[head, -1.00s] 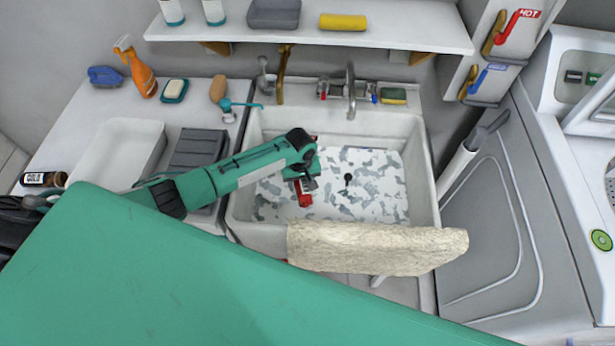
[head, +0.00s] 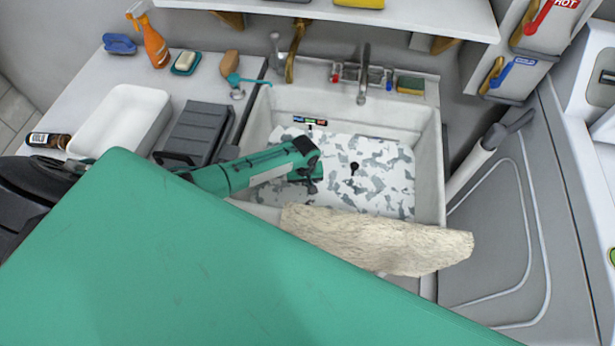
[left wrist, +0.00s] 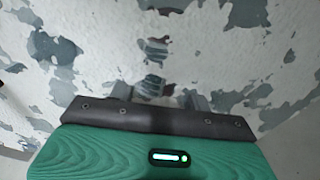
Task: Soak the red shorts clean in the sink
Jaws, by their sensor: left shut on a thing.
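The white sink (head: 432,150) has a white and grey patchy surface inside, with a small black round thing near its middle. My left gripper (head: 308,183) reaches down into the left part of the sink. In the left wrist view my left gripper (left wrist: 152,92) is low over or in the patchy surface, its jaws closed. The red shorts are not visible now in either view; what the jaws hold is hidden. My right gripper is out of view.
A tap (head: 364,75) stands at the back of the sink, with a sponge (head: 410,85) to its right. A beige towel-like cloth (head: 375,238) lies over the front rim. A white tray (head: 120,118) and a spray bottle (head: 152,42) are on the left counter. A shelf (head: 400,20) overhangs the back.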

